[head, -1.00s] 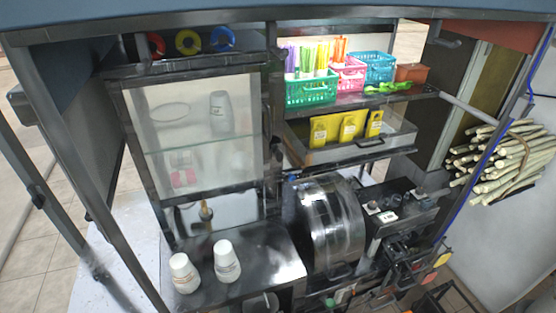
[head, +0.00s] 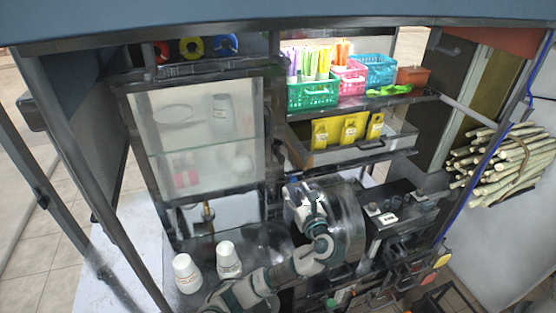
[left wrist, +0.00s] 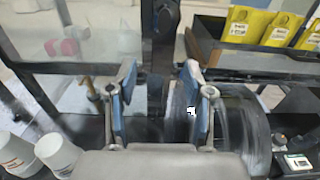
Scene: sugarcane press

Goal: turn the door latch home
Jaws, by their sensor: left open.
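The glass cabinet door (head: 198,160) hangs shut or nearly shut at the left of the stall in the head view. A dark upright piece (left wrist: 158,35) with a rounded part stands beside the glass in the left wrist view; it may be the latch on its post, but I cannot tell its turn. My left gripper (head: 304,196) is open and empty in front of the press drum (head: 347,222), right of the door's lower part. In the left wrist view its blue fingers (left wrist: 160,85) stand apart, with the dark post behind the gap. My right gripper is not in view.
White cups (head: 187,272) stand on the dark counter below the door, near my left arm. Sugarcane stalks (head: 505,155) hang at the right.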

